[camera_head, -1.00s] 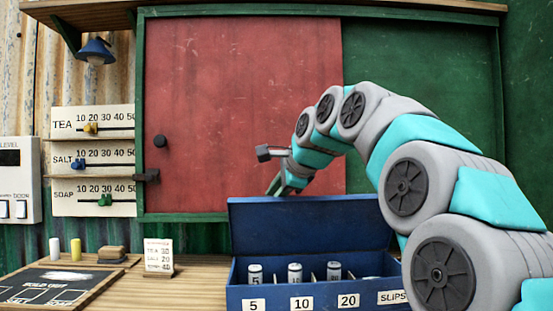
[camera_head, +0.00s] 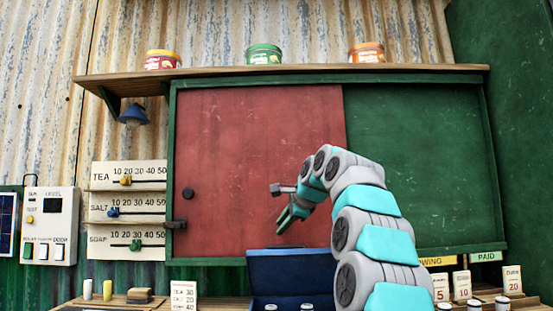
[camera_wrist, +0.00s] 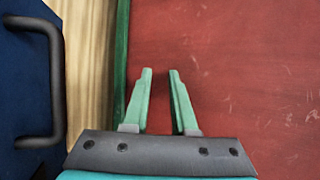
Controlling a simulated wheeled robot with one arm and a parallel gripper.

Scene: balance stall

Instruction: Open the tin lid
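The blue tin's lid (camera_head: 290,262) stands raised at the bottom of the head view, with several grey cylinders just showing in front of it. The tin's body is mostly below the frame edge. My gripper (camera_head: 283,224) is just above and behind the lid's top edge, in front of the red panel. In the wrist view the two green fingers (camera_wrist: 160,72) are apart with nothing between them. A dark blue surface (camera_wrist: 22,70) with a black handle (camera_wrist: 58,80), apparently the lid, is at the left, apart from the fingers.
The red panel (camera_head: 235,140) and green panel (camera_head: 420,160) are close behind my gripper. Price sliders (camera_head: 125,205) and a switch box (camera_head: 50,225) are at the left. Cards (camera_head: 463,285) stand at the right. Tubs (camera_head: 264,54) sit on the high shelf.

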